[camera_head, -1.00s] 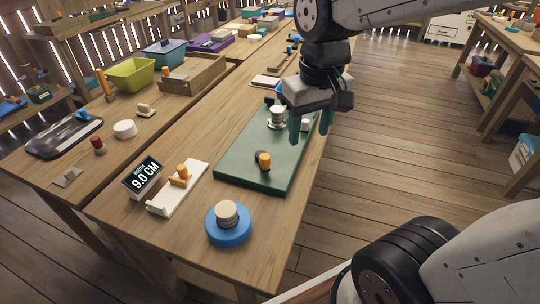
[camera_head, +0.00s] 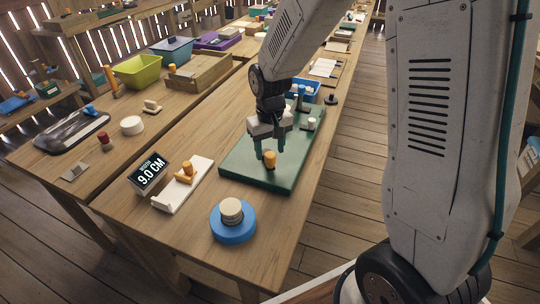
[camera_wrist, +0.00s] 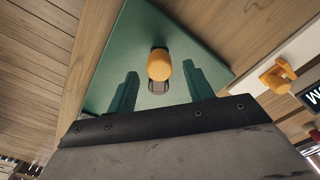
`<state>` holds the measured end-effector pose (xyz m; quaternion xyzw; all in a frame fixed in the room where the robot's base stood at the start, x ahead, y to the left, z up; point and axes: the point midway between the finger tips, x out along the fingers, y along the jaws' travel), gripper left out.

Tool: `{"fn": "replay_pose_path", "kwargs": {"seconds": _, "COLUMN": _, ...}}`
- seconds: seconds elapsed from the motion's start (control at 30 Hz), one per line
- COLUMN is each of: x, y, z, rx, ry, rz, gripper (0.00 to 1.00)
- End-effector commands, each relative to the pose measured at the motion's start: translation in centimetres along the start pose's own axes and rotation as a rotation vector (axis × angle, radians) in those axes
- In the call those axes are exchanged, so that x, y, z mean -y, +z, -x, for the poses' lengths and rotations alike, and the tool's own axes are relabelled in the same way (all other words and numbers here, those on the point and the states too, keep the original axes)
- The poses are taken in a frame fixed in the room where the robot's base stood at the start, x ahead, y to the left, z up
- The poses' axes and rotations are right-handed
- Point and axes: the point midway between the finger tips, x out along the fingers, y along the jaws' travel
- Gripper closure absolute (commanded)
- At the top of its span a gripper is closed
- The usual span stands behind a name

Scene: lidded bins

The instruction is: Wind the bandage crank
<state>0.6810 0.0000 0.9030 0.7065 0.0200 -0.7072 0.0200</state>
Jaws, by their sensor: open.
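The crank shows as an orange knob (camera_head: 270,159) on a dark arm on the green board (camera_head: 237,165). It also shows in the wrist view (camera_wrist: 159,65), near the middle of the picture. My gripper (camera_head: 271,158) is open above the board at the knob. In the wrist view its two green fingers (camera_wrist: 161,90) stand on either side of the knob, apart from each other. Whether they touch the knob I cannot tell. The bandage roller on the board is hidden behind my gripper in the head view.
A blue disc (camera_head: 233,231) with a pale roll on it stands at the table's front. A blue bin (camera_head: 308,88) lies beyond the board.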

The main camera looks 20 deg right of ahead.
Motion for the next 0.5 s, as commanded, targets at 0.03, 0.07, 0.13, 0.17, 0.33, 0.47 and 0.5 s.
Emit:
{"fn": "replay_pose_path", "kwargs": {"seconds": 0.03, "x": 0.0, "y": 0.1, "z": -0.8, "rx": 0.003, "ry": 0.0, "rz": 0.0, "gripper": 0.48}}
{"fn": "replay_pose_path", "kwargs": {"seconds": 0.07, "x": 0.0, "y": 0.1, "z": -1.3, "rx": 0.003, "ry": 0.0, "rz": 0.0, "gripper": 0.48}}
{"fn": "replay_pose_path", "kwargs": {"seconds": 0.13, "x": 0.0, "y": 0.0, "z": -2.0, "rx": 0.002, "ry": 0.0, "rz": 0.0, "gripper": 0.48}}
{"fn": "replay_pose_path", "kwargs": {"seconds": 0.17, "x": 0.0, "y": 0.0, "z": -2.3, "rx": 0.002, "ry": 0.0, "rz": 0.0, "gripper": 0.48}}
{"fn": "replay_pose_path", "kwargs": {"seconds": 0.33, "x": 0.0, "y": 0.0, "z": -3.1, "rx": -0.001, "ry": 0.0, "rz": 0.0, "gripper": 0.48}}
{"fn": "replay_pose_path", "kwargs": {"seconds": 0.47, "x": 0.0, "y": 0.0, "z": -3.1, "rx": -0.001, "ry": 0.0, "rz": 0.0, "gripper": 0.48}}
{"fn": "replay_pose_path", "kwargs": {"seconds": 0.5, "x": 0.0, "y": 0.0, "z": -3.1, "rx": -0.001, "ry": 0.0, "rz": 0.0, "gripper": 0.48}}
